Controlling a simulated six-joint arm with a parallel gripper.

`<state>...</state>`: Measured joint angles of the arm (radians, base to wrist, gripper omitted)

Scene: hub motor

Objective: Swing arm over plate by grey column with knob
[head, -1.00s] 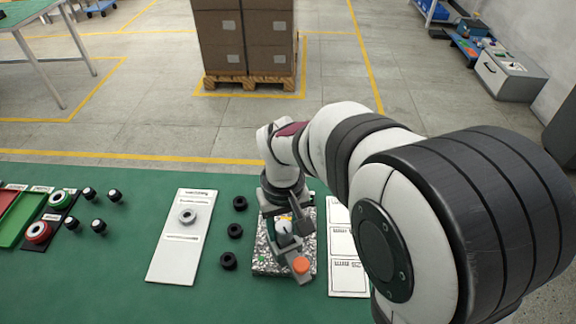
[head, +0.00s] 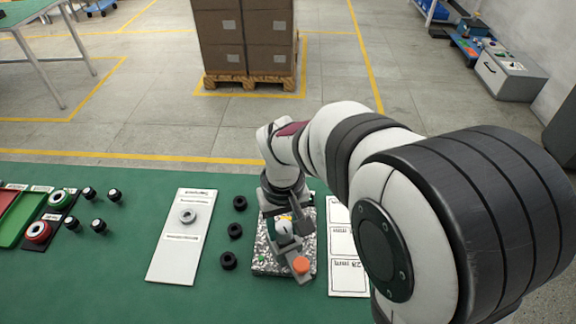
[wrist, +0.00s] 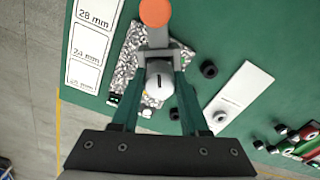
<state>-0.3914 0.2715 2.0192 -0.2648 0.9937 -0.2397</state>
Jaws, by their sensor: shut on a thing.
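The speckled grey plate (head: 266,262) lies on the green bench below my gripper. The swing arm (wrist: 157,38) is a grey bar with an orange disc (head: 301,265) at its end; the disc reaches the plate's front right part in the head view. My gripper (wrist: 158,72) has its two green fingers on either side of the grey column, whose pale rounded knob (wrist: 159,82) with a dark mark shows between them. The knob also shows in the head view (head: 285,229). The fingers and wrist hide the column's lower part and part of the plate.
Several black rings (head: 235,231) stand just left of the plate. A white board (head: 176,255) with a grey ring (head: 188,216) lies farther left. A white size chart (head: 345,245) lies close on the right.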

